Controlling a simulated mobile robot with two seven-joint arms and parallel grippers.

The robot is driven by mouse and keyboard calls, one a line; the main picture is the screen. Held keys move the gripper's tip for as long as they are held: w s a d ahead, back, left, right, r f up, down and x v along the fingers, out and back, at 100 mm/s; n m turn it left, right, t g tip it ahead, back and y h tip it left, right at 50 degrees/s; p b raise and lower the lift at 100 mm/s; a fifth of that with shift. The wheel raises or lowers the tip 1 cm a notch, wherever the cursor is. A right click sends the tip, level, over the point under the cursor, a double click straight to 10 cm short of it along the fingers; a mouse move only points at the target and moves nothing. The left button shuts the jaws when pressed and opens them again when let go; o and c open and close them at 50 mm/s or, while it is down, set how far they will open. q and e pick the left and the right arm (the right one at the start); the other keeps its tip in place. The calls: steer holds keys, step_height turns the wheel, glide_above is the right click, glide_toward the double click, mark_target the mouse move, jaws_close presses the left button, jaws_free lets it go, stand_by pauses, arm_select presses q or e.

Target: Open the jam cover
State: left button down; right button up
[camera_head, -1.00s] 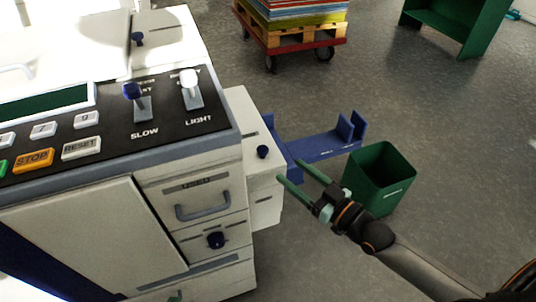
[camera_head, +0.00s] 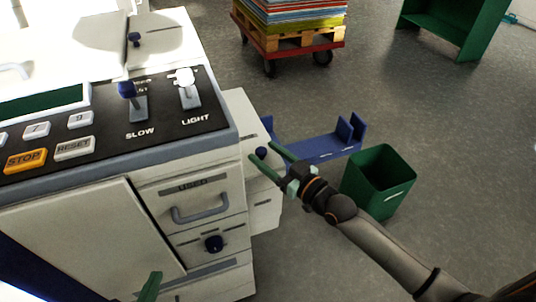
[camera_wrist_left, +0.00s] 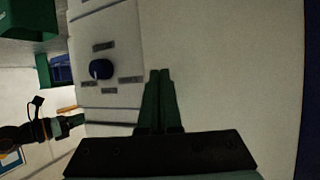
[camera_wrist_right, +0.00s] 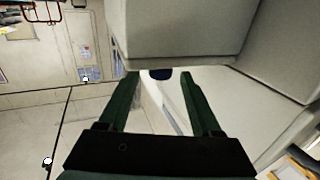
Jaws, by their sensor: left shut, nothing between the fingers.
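The copier-like machine has a pale box on its right side (camera_head: 237,118) with a dark blue knob (camera_head: 261,153); I cannot read a jam cover label on it. My right gripper (camera_head: 260,151) is open, with its green fingers on either side of this knob in the head view. In the right wrist view, a blue knob (camera_wrist_right: 160,74) shows between the fingertips, partly hidden under a pale edge; contact is unclear. My left gripper (camera_wrist_left: 158,75) is shut and empty before the machine's pale front. Only a green finger of it (camera_head: 149,287) shows in the head view.
The machine front has a drawer handle (camera_head: 200,208) and a lower blue knob (camera_head: 213,243). A blue bracket-like rack (camera_head: 318,148) and a green bin (camera_head: 380,178) stand right of the machine. A loaded pallet cart (camera_head: 290,40) is further back. Open floor lies between.

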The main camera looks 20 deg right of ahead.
jaws_close()
stand_by(0.3)
stand_by(0.9)
